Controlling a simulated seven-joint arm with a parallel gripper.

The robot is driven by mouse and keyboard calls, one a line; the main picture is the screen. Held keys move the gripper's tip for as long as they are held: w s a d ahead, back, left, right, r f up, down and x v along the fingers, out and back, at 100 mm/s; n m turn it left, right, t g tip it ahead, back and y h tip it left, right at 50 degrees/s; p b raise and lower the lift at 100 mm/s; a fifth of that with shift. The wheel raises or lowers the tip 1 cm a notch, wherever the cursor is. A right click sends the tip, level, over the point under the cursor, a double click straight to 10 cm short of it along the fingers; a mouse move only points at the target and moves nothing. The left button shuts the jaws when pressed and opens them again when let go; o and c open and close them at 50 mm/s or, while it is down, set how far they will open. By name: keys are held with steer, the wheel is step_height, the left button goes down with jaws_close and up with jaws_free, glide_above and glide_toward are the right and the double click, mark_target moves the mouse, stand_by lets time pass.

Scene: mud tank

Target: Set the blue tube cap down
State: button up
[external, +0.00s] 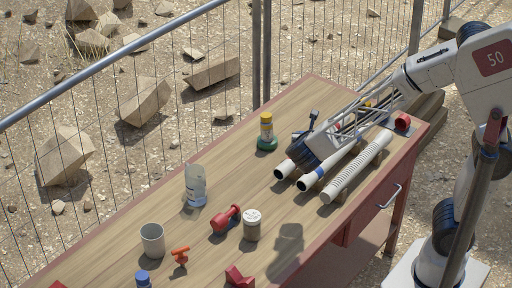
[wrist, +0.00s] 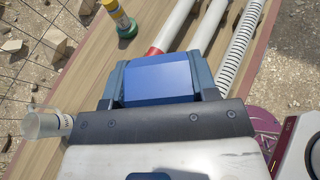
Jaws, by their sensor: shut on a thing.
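The blue tube cap (wrist: 160,80) shows as a smooth blue block between the dark fingers of my gripper (wrist: 160,92) in the wrist view. My gripper is shut on it. In the external view my gripper (external: 308,152) is over the near ends of the tubes, and I cannot make out the cap there. A white tube with a red band (wrist: 173,28), a white tube (wrist: 208,28) and a ribbed tube (wrist: 240,45) run away beyond my gripper. The ribbed tube also shows in the external view (external: 357,166). The cap's height above the table is unclear.
The wooden table (external: 225,150) also holds a yellow and green bottle (external: 267,133), a clear jar (external: 195,186), a red dumbbell-shaped thing (external: 225,219), a lidded jar (external: 251,225), a grey cup (external: 152,240) and an orange valve (external: 180,255). A wire fence runs along the far side.

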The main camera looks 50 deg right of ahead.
steer(key=shift+s+a+f+n+t+y, duration=1.1)
steer(key=shift+s+a, duration=1.2)
steer(key=shift+s, duration=3.35)
step_height(320, 180, down, 17)
steer(key=shift+f, duration=0.2)
steer(key=shift+w, duration=0.2)
glide_above(277, 212)
steer(key=shift+s+f, duration=0.1)
steer(key=shift+f, duration=0.65)
steer(key=shift+f, duration=0.1)
steer(key=shift+f, duration=1.65)
steer(key=shift+f, duration=0.15)
